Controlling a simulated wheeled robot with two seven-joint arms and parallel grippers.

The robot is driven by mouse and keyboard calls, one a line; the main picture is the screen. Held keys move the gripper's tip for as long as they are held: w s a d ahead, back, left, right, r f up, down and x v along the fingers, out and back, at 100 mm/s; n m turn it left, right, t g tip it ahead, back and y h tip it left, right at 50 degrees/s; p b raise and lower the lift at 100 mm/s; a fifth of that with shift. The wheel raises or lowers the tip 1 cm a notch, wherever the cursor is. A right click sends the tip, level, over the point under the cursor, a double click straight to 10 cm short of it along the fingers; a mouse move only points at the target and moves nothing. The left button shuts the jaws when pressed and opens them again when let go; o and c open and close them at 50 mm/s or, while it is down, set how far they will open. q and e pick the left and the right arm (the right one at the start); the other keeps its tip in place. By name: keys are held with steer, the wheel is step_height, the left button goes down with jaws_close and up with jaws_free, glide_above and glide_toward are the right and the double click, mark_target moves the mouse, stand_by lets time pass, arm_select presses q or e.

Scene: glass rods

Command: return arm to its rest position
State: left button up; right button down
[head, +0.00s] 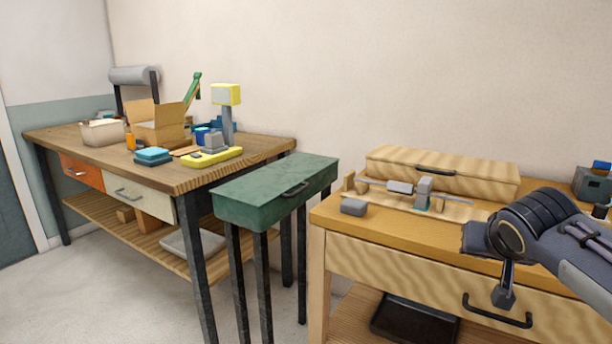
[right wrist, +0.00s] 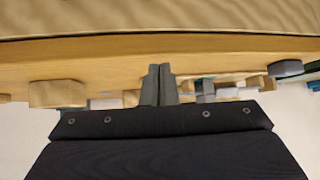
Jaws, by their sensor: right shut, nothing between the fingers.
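My right arm (head: 540,235) comes in from the right in the head view, over the front right part of the wooden workbench (head: 335,215). In the right wrist view my right gripper (right wrist: 159,72) has its two dark fingers together with nothing between them. My left gripper is in neither view. A thin pale rod (head: 455,193) lies along a wooden stand on the bench, with a small grey cylinder (head: 400,187) and an upright grey block (head: 423,190) on it. The gripper is apart from these in the head view.
A long wooden case (head: 445,170) lies at the bench's back, and a loose grey block (head: 354,206) at its left. A green cabinet (head: 270,190) stands beside it. Farther left, a table (head: 190,178) holds an open cardboard box (head: 160,125) and a yellow-based device (head: 212,157).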

steer(key=s+a+f+n+g+y, duration=0.25)
steer(key=s+a+f, duration=0.35)
steer(key=s+f, duration=0.5)
steer(key=s+a+f+n+g+y, duration=0.1)
steer(key=s+a+f+y, duration=0.55)
steer(key=s, duration=0.85)
step_height(320, 180, down, 12)
steer(key=d+m+h+b, duration=0.1)
steer(key=h+b, duration=0.1)
steer(key=b, duration=0.9)
step_height(320, 180, up, 39)
steer(key=p, duration=3.9)
steer(key=shift+d, duration=0.15)
